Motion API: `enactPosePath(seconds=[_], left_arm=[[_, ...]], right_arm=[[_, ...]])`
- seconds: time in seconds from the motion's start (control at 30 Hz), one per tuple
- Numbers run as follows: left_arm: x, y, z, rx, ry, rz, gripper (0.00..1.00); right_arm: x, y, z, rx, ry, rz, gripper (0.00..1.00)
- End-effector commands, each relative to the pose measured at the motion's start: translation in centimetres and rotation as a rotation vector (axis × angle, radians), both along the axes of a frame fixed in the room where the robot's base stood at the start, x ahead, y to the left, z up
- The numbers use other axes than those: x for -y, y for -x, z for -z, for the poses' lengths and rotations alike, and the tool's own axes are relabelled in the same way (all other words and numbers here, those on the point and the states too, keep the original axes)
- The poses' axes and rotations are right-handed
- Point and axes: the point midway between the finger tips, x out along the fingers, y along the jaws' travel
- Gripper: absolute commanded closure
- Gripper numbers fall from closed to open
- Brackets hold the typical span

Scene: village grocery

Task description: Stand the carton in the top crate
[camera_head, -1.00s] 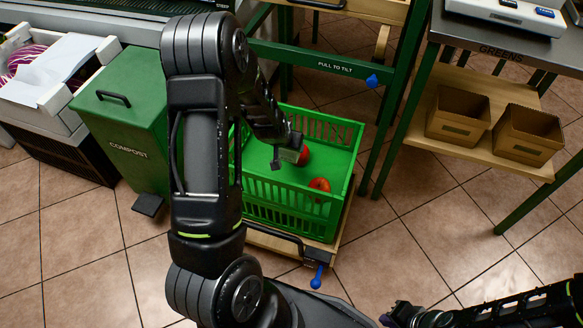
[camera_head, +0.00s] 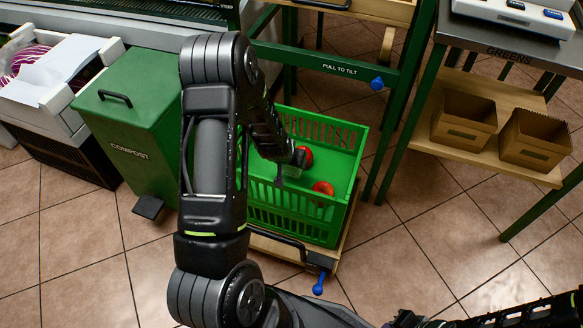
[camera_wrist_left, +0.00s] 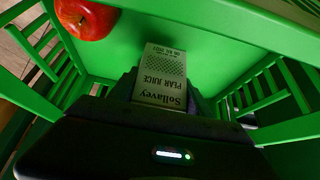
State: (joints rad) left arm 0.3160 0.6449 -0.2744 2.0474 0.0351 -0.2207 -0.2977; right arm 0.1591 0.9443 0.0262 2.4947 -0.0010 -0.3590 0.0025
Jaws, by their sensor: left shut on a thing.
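The green slatted crate (camera_head: 345,213) holds two red apples, one at the back (camera_head: 303,157) and one nearer the front (camera_head: 322,190). My left gripper (camera_head: 284,168) is inside the crate's outline, left of the back apple. In the left wrist view, my left gripper (camera_wrist_left: 162,92) is shut on a pale carton marked "Sollavey Pear Juice" (camera_wrist_left: 162,70). One apple (camera_wrist_left: 86,18) lies to the carton's upper left, apart from it. I cannot tell whether the carton touches the crate floor. My right gripper (camera_head: 403,320) is at the bottom edge, cut off; its jaws are unclear.
The crate sits on a wooden-edged base (camera_head: 340,240) with a blue-tipped lever (camera_head: 318,284). A green compost bin (camera_head: 130,130) stands left. A green frame marked "PULL TO TILT" (camera_head: 345,68) is behind. Brown boxes (camera_head: 463,118) sit on a shelf at right. Tiled floor is clear in front.

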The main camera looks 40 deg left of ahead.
Motion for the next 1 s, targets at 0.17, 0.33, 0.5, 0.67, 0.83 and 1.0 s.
enactPosePath(seconds=[0.17,0.33,0.5,0.67,0.83,1.0], left_arm=[[0.0,0.1,2.6,-0.002,0.002,0.000,0.97],[0.0,0.0,3.6,0.000,0.000,-0.001,0.97],[0.0,0.0,3.5,0.001,0.000,-0.001,0.97],[0.0,0.0,4.0,0.000,0.000,0.000,0.97],[0.0,0.0,3.8,-0.001,0.001,-0.001,0.29],[0.0,0.0,3.8,-0.001,0.001,-0.001,0.21]], right_arm=[[0.2,-0.2,1.0,0.003,0.003,0.005,1.00],[0.3,-0.3,1.2,0.005,0.005,0.008,1.00],[0.3,-0.3,1.1,0.005,0.005,0.008,1.00],[0.4,-0.4,1.6,0.006,0.005,0.008,1.00],[0.3,-0.4,1.4,0.006,0.005,0.008,1.00],[0.3,-0.4,1.4,0.006,0.005,0.008,1.00]])
